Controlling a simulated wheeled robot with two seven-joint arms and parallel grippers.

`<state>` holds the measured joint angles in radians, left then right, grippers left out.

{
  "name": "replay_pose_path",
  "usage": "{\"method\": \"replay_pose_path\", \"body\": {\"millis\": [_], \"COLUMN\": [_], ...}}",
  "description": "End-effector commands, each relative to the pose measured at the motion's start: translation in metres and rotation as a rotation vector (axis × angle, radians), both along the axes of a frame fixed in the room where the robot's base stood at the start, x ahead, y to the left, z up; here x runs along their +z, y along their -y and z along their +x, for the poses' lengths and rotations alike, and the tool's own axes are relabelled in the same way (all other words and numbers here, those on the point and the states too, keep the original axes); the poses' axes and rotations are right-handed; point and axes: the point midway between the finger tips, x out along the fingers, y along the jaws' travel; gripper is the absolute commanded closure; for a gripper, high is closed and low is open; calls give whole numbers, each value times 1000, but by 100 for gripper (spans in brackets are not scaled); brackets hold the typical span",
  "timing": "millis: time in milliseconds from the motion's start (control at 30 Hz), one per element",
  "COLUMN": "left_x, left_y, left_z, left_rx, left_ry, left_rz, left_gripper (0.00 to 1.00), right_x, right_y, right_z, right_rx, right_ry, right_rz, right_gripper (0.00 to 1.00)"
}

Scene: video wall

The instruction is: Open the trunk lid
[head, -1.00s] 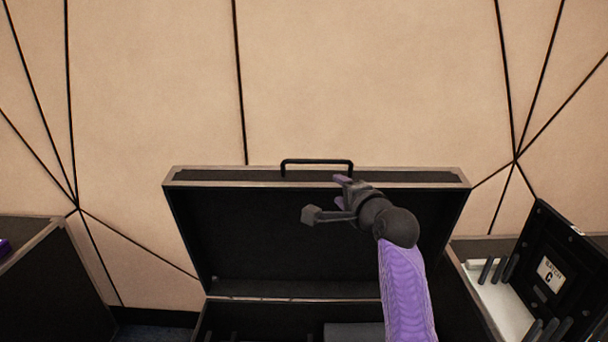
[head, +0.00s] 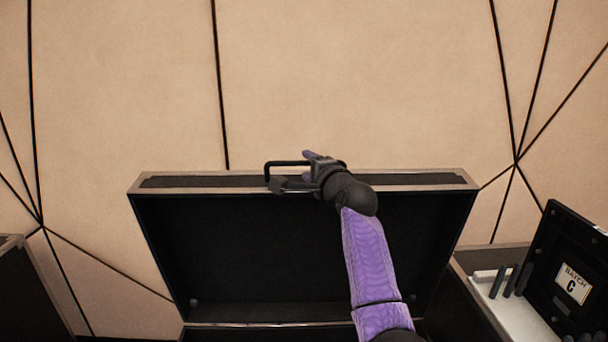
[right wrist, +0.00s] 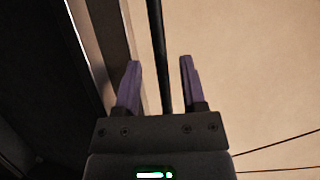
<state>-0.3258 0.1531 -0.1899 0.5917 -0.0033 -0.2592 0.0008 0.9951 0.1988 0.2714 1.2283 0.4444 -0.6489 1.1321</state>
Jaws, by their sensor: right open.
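The black trunk lid (head: 300,245) with a pale metal rim stands raised, its dark inside facing me, in the head view. A black bar handle (head: 285,163) sits on its top edge. My right gripper (head: 309,163) is at the handle, covering its right part. In the right wrist view the purple fingers (right wrist: 160,85) are spread apart, with the dark handle bar (right wrist: 157,45) running between them. I cannot tell whether either finger touches it. The lid's rim (right wrist: 112,45) lies to the left of the fingers. My left gripper is not in view.
A black board labelled "BATCH C" (head: 570,275) and a pale tray (head: 515,308) with dark pegs stand at the right. Another dark case (head: 30,290) is at the left. The beige panelled wall (head: 350,80) rises behind the lid.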

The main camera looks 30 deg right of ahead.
Motion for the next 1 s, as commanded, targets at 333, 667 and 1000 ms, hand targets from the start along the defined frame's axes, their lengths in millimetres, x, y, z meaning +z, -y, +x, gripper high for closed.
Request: {"method": "replay_pose_path", "body": {"millis": [333,667,1000], "left_x": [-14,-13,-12], "left_y": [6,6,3], "left_z": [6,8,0], "left_rx": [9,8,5], "left_ry": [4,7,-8], "left_rz": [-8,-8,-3], "left_gripper": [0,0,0], "right_x": [0,0,-1], "right_y": [1,1,1], "right_z": [20,19,19], "right_rx": [0,0,1], "right_ry": [-1,-1,-2], "right_rz": [0,0,0], "right_gripper": [47,79,100]}}
